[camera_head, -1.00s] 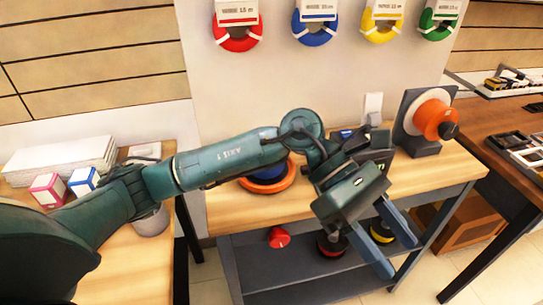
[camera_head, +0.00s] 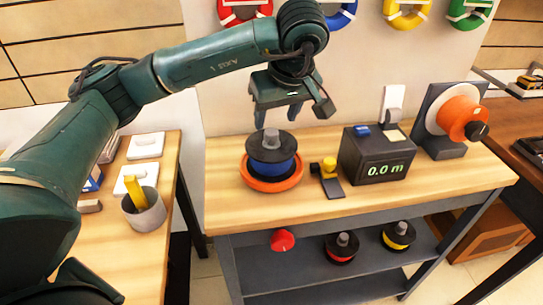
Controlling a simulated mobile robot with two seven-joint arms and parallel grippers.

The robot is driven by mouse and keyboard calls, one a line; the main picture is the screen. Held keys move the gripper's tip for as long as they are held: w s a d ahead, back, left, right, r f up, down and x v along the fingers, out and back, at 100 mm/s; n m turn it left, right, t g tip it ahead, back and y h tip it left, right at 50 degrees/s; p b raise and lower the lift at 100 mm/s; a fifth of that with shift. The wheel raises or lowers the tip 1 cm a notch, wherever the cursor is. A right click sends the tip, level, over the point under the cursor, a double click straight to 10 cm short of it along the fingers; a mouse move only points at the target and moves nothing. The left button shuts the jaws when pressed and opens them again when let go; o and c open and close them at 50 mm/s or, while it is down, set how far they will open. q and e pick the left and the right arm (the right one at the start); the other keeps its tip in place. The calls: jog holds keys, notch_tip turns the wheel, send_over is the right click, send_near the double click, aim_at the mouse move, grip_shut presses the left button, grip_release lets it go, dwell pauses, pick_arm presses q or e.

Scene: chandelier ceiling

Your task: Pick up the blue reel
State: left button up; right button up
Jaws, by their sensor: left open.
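The blue reel (camera_head: 272,166) has a black top flange and a grey hub. It sits on an orange round base (camera_head: 271,186) on the wooden bench (camera_head: 340,205). My left gripper (camera_head: 291,117) is open and empty. It points down above the reel, a little to the right of its hub in the picture, and apart from it. My right gripper is not in view.
Right of the reel are a small yellow-topped device (camera_head: 328,175), a black meter box (camera_head: 377,155) reading 0.0 m and an orange winding drum (camera_head: 458,117). Red (camera_head: 341,249) and yellow (camera_head: 398,237) reels stand on the shelf below. Coloured coils hang on the wall.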

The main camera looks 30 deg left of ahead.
aim_at(272, 131)
pick_arm(q)
jog(key=shift+x, duration=3.3)
jog(key=shift+c, duration=0.5)
jog(key=shift+r, duration=0.1)
grip_shut()
